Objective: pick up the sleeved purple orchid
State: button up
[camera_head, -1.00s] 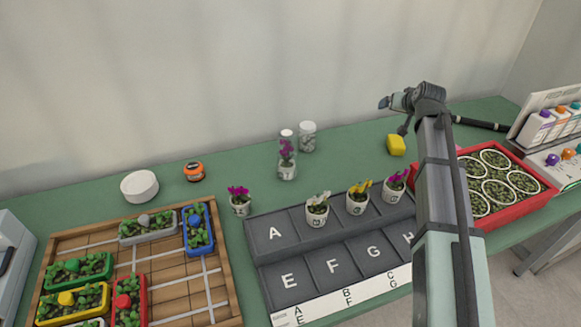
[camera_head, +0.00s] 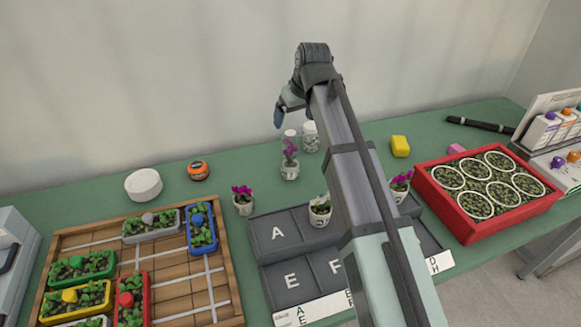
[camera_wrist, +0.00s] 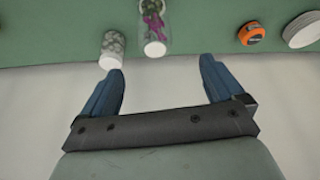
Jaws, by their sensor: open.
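The sleeved purple orchid (camera_head: 289,172) stands upright at the back of the green table, a purple flower in a small white pot inside a clear sleeve. In the wrist view the sleeved orchid (camera_wrist: 153,22) shows near the top edge, beyond the fingertips and roughly between them. My gripper (camera_head: 282,112) is above and just behind the sleeve in the head view, apart from it. In the wrist view my gripper (camera_wrist: 161,70) has its two blue fingers spread, with nothing between them.
An unsleeved purple orchid (camera_head: 243,201) stands in front. The lettered tray (camera_head: 280,235) is partly hidden by my arm.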

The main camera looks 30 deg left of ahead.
aim_at(289, 134)
jog(key=x, duration=0.8)
jog(key=shift+w+d+x, duration=0.1)
jog(key=shift+d+x, duration=0.05)
jog(key=shift+x, duration=1.2)
jog(key=shift+w+d+x, duration=0.1)
jog(key=shift+d+x, duration=0.1)
jog(key=shift+x, duration=1.15)
jog(key=c, duration=1.5)
